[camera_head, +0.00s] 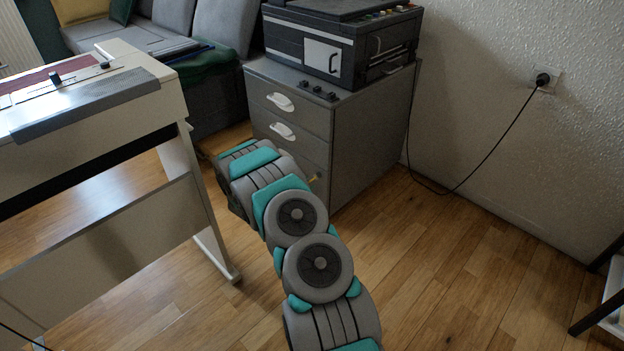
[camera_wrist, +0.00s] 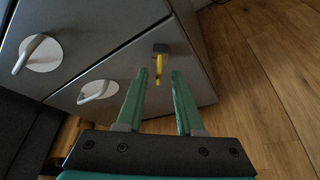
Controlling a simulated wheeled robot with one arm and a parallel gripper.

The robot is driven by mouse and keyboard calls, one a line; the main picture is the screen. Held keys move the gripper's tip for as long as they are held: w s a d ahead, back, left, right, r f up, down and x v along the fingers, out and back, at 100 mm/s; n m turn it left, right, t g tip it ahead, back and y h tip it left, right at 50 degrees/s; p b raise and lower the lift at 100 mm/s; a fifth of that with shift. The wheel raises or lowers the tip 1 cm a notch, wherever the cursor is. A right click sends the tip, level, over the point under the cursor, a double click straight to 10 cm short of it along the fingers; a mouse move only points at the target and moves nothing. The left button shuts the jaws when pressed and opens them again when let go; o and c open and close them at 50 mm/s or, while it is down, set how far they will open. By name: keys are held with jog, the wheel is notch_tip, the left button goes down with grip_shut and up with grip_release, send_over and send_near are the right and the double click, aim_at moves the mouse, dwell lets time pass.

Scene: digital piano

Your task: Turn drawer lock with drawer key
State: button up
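The yellow drawer key (camera_wrist: 158,72) shows in the wrist view, with its upper end at a small dark piece (camera_wrist: 160,48) on the grey cabinet front, which looks like the drawer lock. Whether the key is fully seated I cannot tell. My gripper (camera_wrist: 160,73) is open, its two green fingers pointing at the cabinet, with the key seen in the gap between the fingertips. I cannot tell whether the tips reach as deep as the key. In the head view a small yellow bit (camera_head: 313,179) shows beside my arm on the cabinet; my arm hides the gripper.
The grey drawer cabinet (camera_head: 371,148) has white handles on its drawers and a black printer (camera_head: 310,48) on top. The white digital piano (camera_head: 100,170) stands to the left. A black cable (camera_head: 490,155) runs from the wall socket.

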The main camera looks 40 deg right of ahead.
jog(key=shift+w+d+f, duration=0.1)
jog(key=shift+w+d, duration=0.1)
jog(key=shift+d, duration=0.2)
jog(key=shift+p, duration=0.5)
grip_shut()
dwell(0.4)
jog(key=shift+o, duration=0.5)
grip_release()
